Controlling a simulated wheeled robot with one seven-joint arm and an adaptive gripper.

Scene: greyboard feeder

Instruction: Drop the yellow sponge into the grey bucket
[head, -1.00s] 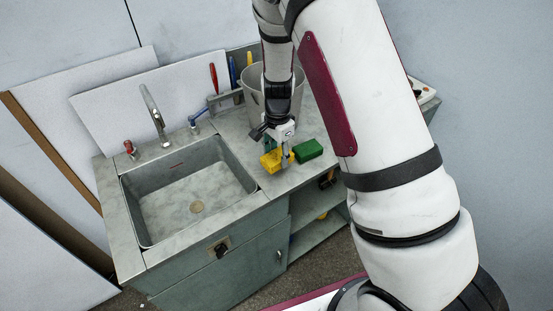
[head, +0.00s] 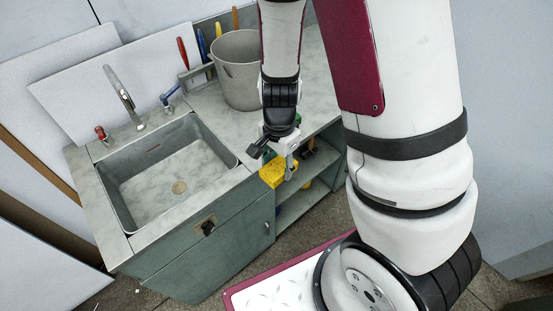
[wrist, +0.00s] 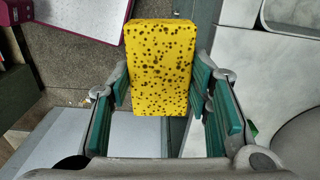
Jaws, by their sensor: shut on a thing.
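The yellow sponge (head: 272,173), with dark speckles, is held in my gripper (head: 280,168) in front of the counter's front edge in the head view. In the wrist view the sponge (wrist: 162,70) sits between the green pads of my gripper (wrist: 160,95), which is shut on it. The grey bucket (head: 238,80) stands upright on the counter behind the gripper and to its left, right of the sink. The inside of the bucket is only partly visible.
The sink (head: 180,175) with its curved tap (head: 120,90) is left of the gripper. A green block (head: 299,120) lies on the counter, mostly hidden by my gripper. Open shelves (head: 305,185) are below.

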